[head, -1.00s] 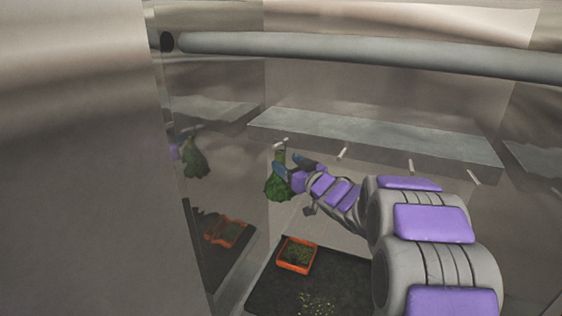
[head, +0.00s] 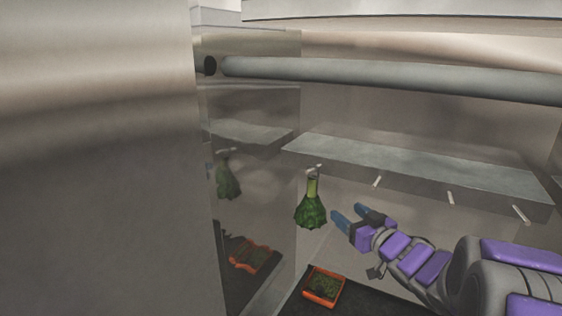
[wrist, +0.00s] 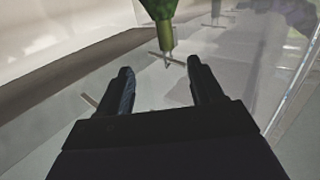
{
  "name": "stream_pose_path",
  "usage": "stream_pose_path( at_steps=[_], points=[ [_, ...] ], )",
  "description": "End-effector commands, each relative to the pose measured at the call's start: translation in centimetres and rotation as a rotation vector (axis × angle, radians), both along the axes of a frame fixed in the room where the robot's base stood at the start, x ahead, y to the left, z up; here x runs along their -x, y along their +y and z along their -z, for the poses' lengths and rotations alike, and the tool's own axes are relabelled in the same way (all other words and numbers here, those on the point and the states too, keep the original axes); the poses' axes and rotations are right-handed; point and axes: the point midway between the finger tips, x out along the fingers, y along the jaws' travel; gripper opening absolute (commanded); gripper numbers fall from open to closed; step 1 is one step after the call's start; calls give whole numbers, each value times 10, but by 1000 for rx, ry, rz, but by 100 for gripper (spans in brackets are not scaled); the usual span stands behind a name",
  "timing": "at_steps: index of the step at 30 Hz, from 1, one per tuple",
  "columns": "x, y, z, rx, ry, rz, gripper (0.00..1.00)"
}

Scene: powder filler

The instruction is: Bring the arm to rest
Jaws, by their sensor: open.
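My gripper (head: 360,213) is open and empty in the head view, on the end of my grey and purple arm. A green flask-shaped thing (head: 311,206) hangs from a peg under the shelf, just left of my fingertips and apart from them. In the wrist view, my gripper (wrist: 158,80) shows as two dark, parted fingers. The narrow end of the green thing (wrist: 160,22) is beyond them at the top, by a thin peg. Nothing is between the fingers.
A grey shelf (head: 410,171) with several pegs runs along the back wall. An orange tray (head: 322,300) with green contents sits on a dark mat below. A shiny panel (head: 255,130) on the left mirrors the scene. A thick pipe (head: 390,76) crosses above.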

Motion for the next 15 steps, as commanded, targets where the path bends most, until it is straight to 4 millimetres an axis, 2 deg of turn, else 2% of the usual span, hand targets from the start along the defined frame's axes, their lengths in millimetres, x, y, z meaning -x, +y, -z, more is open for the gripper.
stream_pose_path(
  at_steps=[8,15],
  points=[
    [11,-26,56,125,171,228,66],
    [45,-45,107,201,372,403,66]
  ],
)
